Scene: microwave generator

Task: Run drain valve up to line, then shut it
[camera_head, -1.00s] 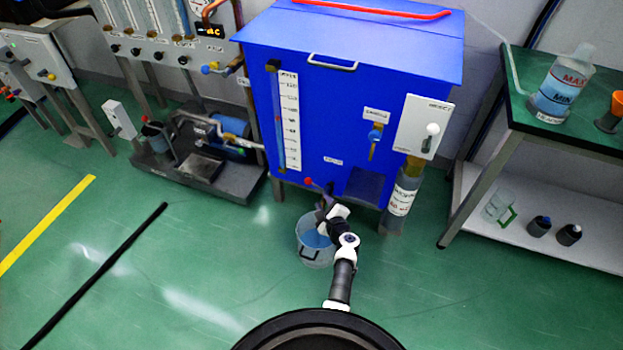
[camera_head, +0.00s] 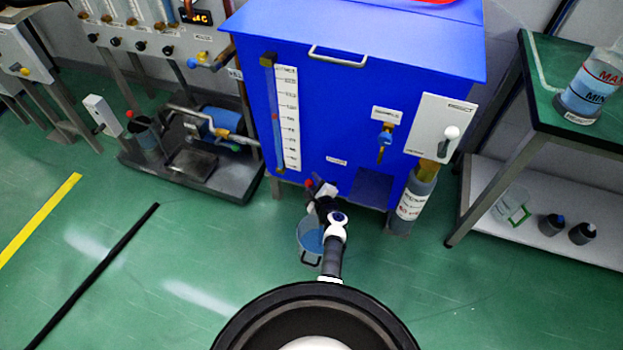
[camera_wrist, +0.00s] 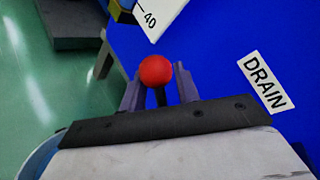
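The drain valve's red ball knob (camera_head: 309,183) sits low on the front of the blue tank (camera_head: 340,110). In the wrist view the red knob (camera_wrist: 155,70) is between my gripper's two fingertips, left of the DRAIN label (camera_wrist: 265,82). My gripper (camera_wrist: 160,88) is open, with a finger on each side of the knob; I cannot tell whether they touch it. My gripper (camera_head: 322,193) also shows in the head view, partly hiding the valve. Below it stands a clear bucket (camera_head: 303,232) with bluish liquid, partly hidden by my arm. A sight tube (camera_head: 274,115) and white scale (camera_head: 288,118) are on the tank front.
A pump unit (camera_head: 215,125) stands left of the tank. A green-topped table (camera_head: 560,75) with a white lower shelf (camera_head: 590,235) is at right. The green floor in front is mostly clear.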

